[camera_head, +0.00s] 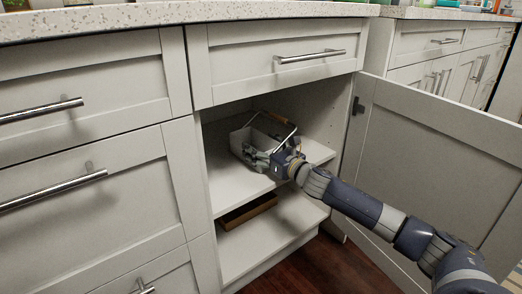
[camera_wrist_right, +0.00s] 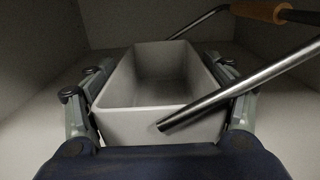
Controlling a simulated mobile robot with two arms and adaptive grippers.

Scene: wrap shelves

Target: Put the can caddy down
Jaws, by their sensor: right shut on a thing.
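The can caddy (camera_head: 242,140) is a light grey open box with a metal handle that has a wooden grip. It is inside the open cabinet, at the upper shelf (camera_head: 232,187). In the right wrist view the caddy (camera_wrist_right: 155,118) looks empty, with its handle tilted to the right. My right gripper (camera_head: 262,157) reaches in from the right, and in the wrist view its fingers (camera_wrist_right: 160,105) are on both sides of the box, shut on it. I cannot tell whether the caddy's base touches the shelf. My left gripper is not in view.
The cabinet door (camera_head: 430,165) stands open on the right, with my right arm in front of it. Drawers (camera_head: 75,180) close off the left side. Free shelf room shows in front of the caddy.

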